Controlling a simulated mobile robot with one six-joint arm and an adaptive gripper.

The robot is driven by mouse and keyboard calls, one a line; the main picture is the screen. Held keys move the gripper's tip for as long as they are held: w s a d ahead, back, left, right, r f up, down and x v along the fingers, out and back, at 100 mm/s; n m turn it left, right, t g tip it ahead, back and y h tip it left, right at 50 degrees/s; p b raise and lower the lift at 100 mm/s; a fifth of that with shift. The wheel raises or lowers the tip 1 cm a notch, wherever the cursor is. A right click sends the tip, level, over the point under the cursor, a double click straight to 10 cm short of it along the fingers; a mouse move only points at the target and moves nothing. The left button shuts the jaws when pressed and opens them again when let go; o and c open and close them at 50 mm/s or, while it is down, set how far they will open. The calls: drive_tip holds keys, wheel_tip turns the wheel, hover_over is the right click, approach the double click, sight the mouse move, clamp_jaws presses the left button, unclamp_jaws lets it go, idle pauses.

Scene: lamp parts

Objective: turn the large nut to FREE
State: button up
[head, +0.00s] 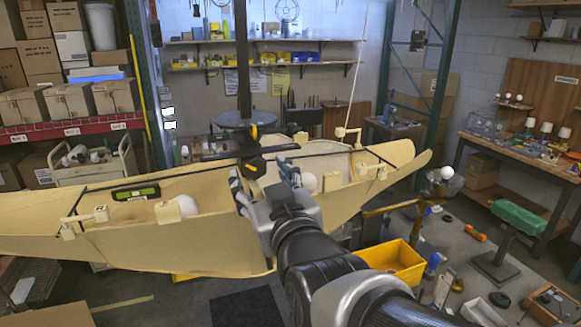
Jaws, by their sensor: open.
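A large lamp shade (130,232), pale and boat-shaped, fills the middle of the head view. A dark vertical rod (244,80) comes down to its centre. A black part with yellow-orange marks, which looks like the large nut (254,136), sits low on the rod; its markings are too small to read. My gripper (261,172) is open just below and in front of it, fingers spread to either side of a dark part with an orange edge. I cannot tell whether the fingers touch anything.
Thin dark bars (340,152) cross the shade, with white bulbs (182,205) and a green level (136,192) inside. A yellow bin (398,262) stands right of my arm. A workbench (520,155) is at the right, shelves (70,130) at the left.

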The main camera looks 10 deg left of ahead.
sight(255, 167)
drive_tip(key=shift+x, duration=2.25)
drive_tip(key=c, duration=1.1)
